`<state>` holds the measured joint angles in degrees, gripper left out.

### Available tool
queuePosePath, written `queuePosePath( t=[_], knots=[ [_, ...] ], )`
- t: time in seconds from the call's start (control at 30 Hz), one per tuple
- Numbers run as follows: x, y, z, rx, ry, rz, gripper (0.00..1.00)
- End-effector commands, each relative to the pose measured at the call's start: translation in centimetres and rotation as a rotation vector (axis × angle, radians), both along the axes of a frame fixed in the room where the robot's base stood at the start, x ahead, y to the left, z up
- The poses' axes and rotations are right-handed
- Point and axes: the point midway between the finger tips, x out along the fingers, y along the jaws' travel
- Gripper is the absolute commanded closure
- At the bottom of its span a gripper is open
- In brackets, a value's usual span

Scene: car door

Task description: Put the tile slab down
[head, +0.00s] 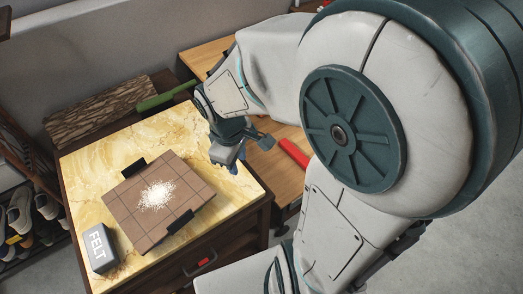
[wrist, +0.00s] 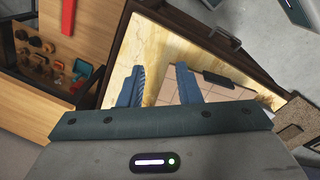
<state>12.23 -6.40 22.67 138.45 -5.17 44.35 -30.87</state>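The tile slab (head: 130,205) is a brown gridded square with a patch of white powder in its middle. A black handle sits at its far edge and another at its near right edge. It is over the yellow marble top (head: 95,160) of a dark wooden cabinet and looks to be resting on it. My gripper (head: 243,150) is apart from the slab, to its upper right. In the wrist view the two blue fingers (wrist: 158,82) are spread with nothing between them. Part of the slab (wrist: 225,92) shows there, partly hidden behind the right finger.
A grey block marked FELT (head: 98,248) stands at the slab's left. Behind are a patterned brown board (head: 95,112) and a green-handled item (head: 160,101). A wooden bench (head: 290,185) with a red object (head: 294,152) adjoins on the right. A shoe rack is at left.

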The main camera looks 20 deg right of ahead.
Motion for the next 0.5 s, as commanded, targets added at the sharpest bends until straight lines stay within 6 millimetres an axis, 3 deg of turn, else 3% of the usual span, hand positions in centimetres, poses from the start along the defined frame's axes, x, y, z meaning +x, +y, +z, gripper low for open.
queuePosePath(
  t=[0.03, 0.2, 0.5],
  knots=[
    [-0.6, -0.6, 1.5, 0.004, -0.044, -0.092, 0.69],
    [-3.1, -2.4, 5.1, 0.072, -0.153, -0.411, 0.69],
    [-6.1, -3.7, 7.9, 0.215, -0.230, -0.728, 0.69]
  ],
)
